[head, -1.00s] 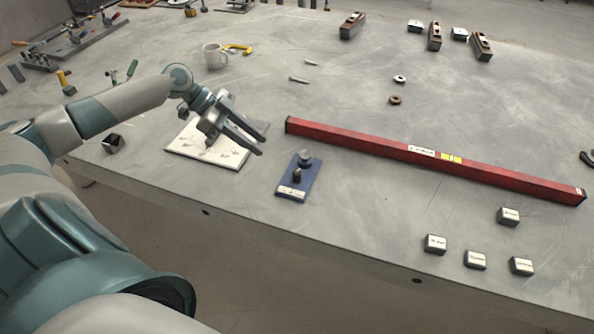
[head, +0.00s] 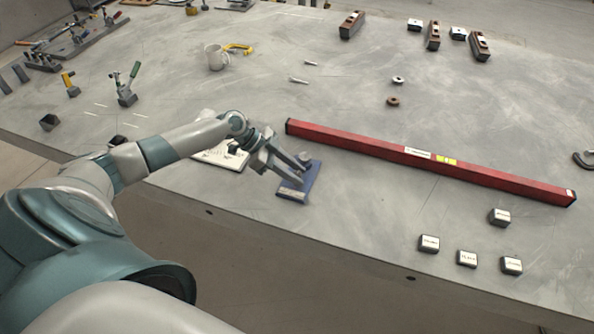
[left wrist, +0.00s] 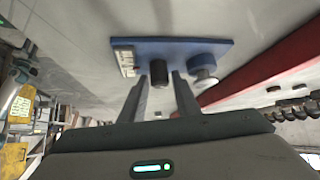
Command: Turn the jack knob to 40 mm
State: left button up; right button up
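The jack is a blue plate (head: 314,180) near the front edge of the table, with a pale label and a grey round part (head: 304,157). My left gripper (head: 301,174) reaches over the plate from the left and hides its dark knob in the head view. In the left wrist view the blue plate (left wrist: 185,48) lies ahead, with the black knob (left wrist: 158,70) between the tips of my open left fingers (left wrist: 161,80). I cannot tell whether either finger touches it. The grey round part (left wrist: 203,65) is right of the fingers. My right gripper is not in view.
A long red beam (head: 430,165) lies right of the jack and also shows in the left wrist view (left wrist: 270,68). A white sheet (head: 222,154) lies partly behind my left arm. Several small labelled blocks (head: 466,258) are at the front right.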

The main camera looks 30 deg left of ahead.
pick_arm(q)
jog(key=shift+w+d+f, duration=0.15)
jog(key=shift+d+f, duration=0.1)
jog(key=shift+f, duration=0.05)
grip_shut()
